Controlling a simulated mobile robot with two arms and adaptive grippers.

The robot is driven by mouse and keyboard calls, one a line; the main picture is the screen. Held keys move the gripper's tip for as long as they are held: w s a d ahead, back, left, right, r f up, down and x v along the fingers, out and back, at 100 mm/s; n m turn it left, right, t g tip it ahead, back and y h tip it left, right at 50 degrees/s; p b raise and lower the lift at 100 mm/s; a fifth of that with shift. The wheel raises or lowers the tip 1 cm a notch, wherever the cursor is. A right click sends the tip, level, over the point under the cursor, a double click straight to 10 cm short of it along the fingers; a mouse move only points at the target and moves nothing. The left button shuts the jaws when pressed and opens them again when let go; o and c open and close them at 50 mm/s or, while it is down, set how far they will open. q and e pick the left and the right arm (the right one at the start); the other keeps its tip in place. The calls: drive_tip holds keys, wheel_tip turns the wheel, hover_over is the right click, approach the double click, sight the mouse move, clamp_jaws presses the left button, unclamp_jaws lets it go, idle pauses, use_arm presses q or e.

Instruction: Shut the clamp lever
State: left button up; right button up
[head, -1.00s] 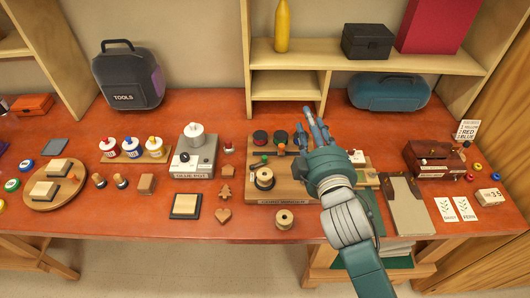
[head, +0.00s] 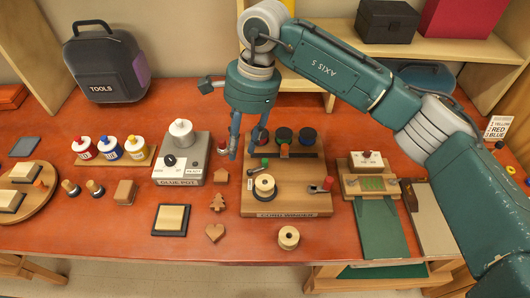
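The wooden board labelled as a cord winder (head: 231,203) stands on the red-brown bench. A short lever with a green knob (head: 264,162) is on its left part, behind the thread spool (head: 264,186). A grey lever with a red knob (head: 327,184) is at its right edge. I cannot tell which one is the clamp lever. My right gripper (head: 244,154) points down over the board's left rear, close to the green knob. Its two fingers are apart with nothing visible between them. I cannot tell if a finger touches the lever. My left gripper is not in view.
Coloured reels (head: 283,136) stand at the board's back. The glue pot (head: 184,160) is close on the left. A loose spool (head: 288,237) stands in front. A device with a green sheet (head: 380,235) is on the right.

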drive_tip(key=h, duration=0.2)
hover_over(265, 160)
drive_tip(key=shift+t, duration=0.4)
wheel_tip(265, 160, down, 8)
drive_tip(key=p, duration=0.3)
drive_tip(key=shift+s+f+p, duration=0.1)
drive_tip(key=shift+f+p, duration=0.15)
drive_tip(key=shift+p, duration=0.05)
drive_tip(key=shift+f, duration=0.55)
clamp_jaws()
